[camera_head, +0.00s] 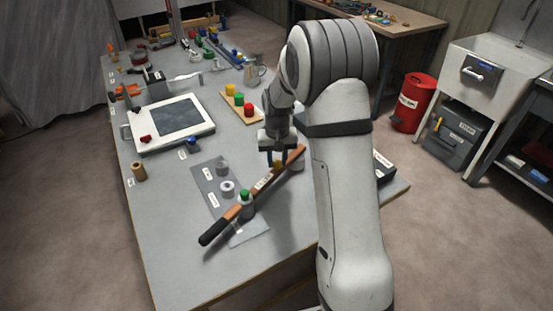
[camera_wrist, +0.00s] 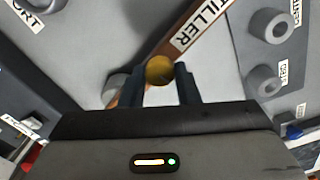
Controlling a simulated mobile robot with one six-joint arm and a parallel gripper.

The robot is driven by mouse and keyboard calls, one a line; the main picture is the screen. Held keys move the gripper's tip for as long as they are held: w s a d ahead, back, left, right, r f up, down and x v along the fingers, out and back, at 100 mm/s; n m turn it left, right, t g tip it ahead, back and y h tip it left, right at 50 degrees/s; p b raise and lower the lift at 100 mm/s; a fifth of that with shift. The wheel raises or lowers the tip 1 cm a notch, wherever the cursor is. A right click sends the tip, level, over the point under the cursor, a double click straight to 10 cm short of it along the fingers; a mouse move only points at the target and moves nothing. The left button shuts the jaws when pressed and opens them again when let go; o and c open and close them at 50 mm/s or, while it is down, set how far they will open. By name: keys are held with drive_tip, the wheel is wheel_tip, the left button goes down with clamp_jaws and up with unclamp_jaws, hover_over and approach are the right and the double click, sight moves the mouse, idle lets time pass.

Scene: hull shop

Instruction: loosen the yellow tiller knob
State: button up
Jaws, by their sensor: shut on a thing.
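The yellow tiller knob (camera_wrist: 159,69) sits between my two gripper fingers in the wrist view. In the head view the yellow knob (camera_head: 277,163) shows only as a small patch under the fingers. My gripper (camera_head: 278,161) points down and is shut on the knob; it also shows in the wrist view (camera_wrist: 160,80). The wooden tiller (camera_head: 223,222), with a black grip at its near left end and a TILLER label, lies slantwise across the bench. A green knob (camera_head: 245,195) stands on the tiller nearer its grip. The lower side of the yellow knob is hidden.
Grey ring-shaped posts (camera_head: 227,187) stand on a grey plate left of the tiller. A wooden strip (camera_head: 241,107) with yellow, green and red knobs lies behind. A white framed hatch (camera_head: 170,124) is at left. A red bin (camera_head: 411,103) stands on the floor at right.

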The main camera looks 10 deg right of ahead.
drive_tip(key=shift+c, duration=1.1)
drive_tip(key=n+b, duration=0.2)
drive_tip(key=n, duration=0.7)
drive_tip(key=shift+b, duration=0.3)
drive_tip(key=shift+n+b, duration=0.3)
drive_tip(key=shift+n, duration=1.5)
drive_tip(key=o, duration=1)
drive_tip(key=shift+c, duration=0.2)
